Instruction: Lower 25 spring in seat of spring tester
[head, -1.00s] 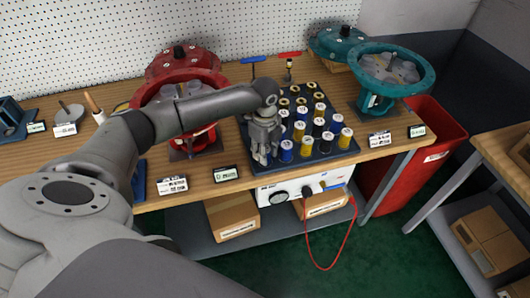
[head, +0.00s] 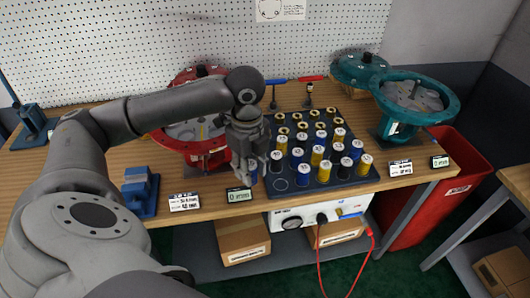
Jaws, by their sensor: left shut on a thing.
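My left gripper (head: 247,178) points down just left of the dark spring tray (head: 310,184), near the bench's front. It is shut on a blue spring (head: 252,170), mostly hidden between the fingers; its number cannot be read. The tray holds rows of blue, yellow and black springs with pale numbered tops. An empty round spot shows at its front left corner. A blue fixture (head: 139,190) stands on the bench to the left, and a blue upright device (head: 32,122) stands at the far left. I cannot tell for certain which is the spring tester. My right gripper is out of view.
A red actuator housing (head: 188,135) stands behind my left arm. A teal actuator (head: 412,105) stands at the right. Small label displays (head: 184,203) line the front edge. A red bin (head: 450,185) stands beside the bench. Bare wood shows at the left.

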